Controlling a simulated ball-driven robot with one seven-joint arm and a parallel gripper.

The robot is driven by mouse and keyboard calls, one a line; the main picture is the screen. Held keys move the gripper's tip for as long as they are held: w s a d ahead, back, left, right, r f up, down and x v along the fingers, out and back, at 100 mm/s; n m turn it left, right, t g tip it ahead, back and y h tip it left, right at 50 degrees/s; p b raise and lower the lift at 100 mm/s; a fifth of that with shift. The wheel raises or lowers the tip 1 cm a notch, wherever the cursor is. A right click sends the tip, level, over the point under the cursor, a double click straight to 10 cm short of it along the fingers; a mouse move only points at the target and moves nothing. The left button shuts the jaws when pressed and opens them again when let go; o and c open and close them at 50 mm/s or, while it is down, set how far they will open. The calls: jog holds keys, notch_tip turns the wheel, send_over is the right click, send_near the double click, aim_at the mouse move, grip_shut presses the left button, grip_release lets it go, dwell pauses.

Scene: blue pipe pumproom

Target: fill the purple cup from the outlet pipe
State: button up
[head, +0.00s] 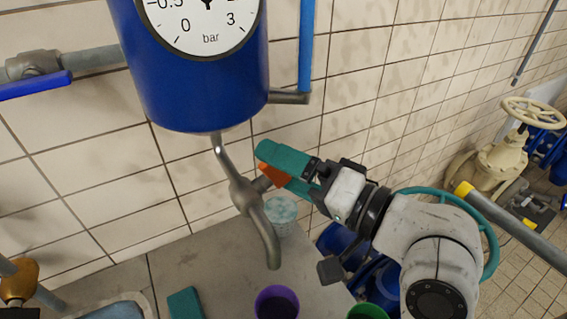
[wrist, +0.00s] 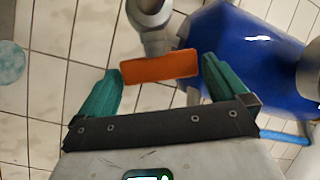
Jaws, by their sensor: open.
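The purple cup (head: 277,303) stands at the bottom of the head view, its dark opening facing up. The outlet pipe (head: 266,237) hangs from the blue tank and bends down, its mouth just above the cup in the picture. I cannot tell whether it is exactly over the cup. No stream shows. An orange tap handle (head: 275,174) sticks out from the pipe's valve. My gripper (head: 281,170) is open with its teal fingers at the handle.
The blue tank (head: 195,85) with a pressure gauge (head: 208,14) hangs above. A pale patterned cup (head: 281,212) stands behind the pipe. A green cup (head: 367,312) and a teal block (head: 185,303) are on the grey counter (head: 225,275). A beige valve wheel (head: 534,112) is at right.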

jog(key=shift+w+a, duration=0.2)
jog(key=shift+a, duration=0.15)
jog(key=c, duration=0.8)
jog(key=p, duration=0.3)
jog(key=shift+r+m+h, duration=0.3)
jog(key=shift+h, duration=0.1)
jog(key=h+p, duration=0.1)
jog(key=p, duration=0.2)
jog(key=shift+m, duration=0.4)
jog(key=shift+h+p, duration=0.3)
jog(key=shift+p, duration=0.7)
jog(key=shift+f+m, duration=0.3)
jog(key=shift+m, duration=0.1)
